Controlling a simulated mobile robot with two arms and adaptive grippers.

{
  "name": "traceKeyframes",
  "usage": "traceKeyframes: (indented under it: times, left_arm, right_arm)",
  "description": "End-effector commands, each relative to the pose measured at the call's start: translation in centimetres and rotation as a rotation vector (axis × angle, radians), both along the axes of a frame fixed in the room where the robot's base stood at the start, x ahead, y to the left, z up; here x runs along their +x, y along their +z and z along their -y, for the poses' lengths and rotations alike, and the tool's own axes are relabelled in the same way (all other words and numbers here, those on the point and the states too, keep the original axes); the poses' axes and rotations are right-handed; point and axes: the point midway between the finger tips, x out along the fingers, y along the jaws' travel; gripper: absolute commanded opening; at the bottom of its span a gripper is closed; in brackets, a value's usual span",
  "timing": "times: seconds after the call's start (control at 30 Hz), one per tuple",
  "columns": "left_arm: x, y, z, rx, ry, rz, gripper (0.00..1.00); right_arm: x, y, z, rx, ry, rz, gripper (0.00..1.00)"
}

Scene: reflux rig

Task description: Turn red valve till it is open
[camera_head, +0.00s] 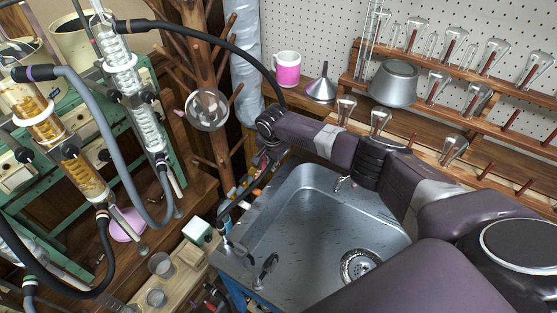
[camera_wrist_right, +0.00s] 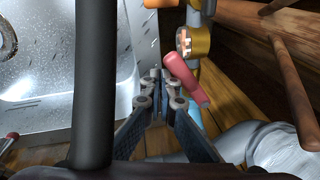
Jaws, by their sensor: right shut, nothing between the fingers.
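The red valve handle (camera_wrist_right: 187,80) shows in the right wrist view as a rounded lever, tilted, beside a brass fitting (camera_wrist_right: 196,42) on a pipe. My right gripper (camera_wrist_right: 157,76) is shut and empty, its fingertips just left of the red handle. They look very close to it; I cannot tell whether they touch. In the head view my right gripper (camera_head: 264,163) points down behind the sink's far left corner, and the valve is not clearly visible there. My left gripper is not in view.
A black hose (camera_wrist_right: 95,80) crosses the wrist view left of the gripper. The metal sink (camera_head: 310,215) is below my right arm. A wooden peg stand (camera_head: 205,60) with branches stands close by. Glass condensers (camera_head: 130,85) with hoses fill the left. Glassware shelves (camera_head: 460,65) are at the right.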

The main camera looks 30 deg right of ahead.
Motion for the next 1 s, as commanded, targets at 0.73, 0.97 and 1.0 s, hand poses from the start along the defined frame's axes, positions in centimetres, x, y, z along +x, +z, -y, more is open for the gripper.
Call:
traceKeyframes:
  times: [0.73, 0.97, 1.0]
  left_arm:
    - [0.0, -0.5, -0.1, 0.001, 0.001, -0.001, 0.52]
    - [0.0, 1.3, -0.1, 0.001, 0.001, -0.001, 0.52]
    - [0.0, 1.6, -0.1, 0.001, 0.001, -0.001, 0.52]
  right_arm:
    - [1.9, 0.2, -4.2, 0.000, 0.000, 0.001, 0.00]
    - [1.7, 1.7, -4.0, 0.001, 0.000, 0.000, 0.00]
    - [1.6, 1.9, -4.0, 0.001, 0.000, 0.000, 0.00]
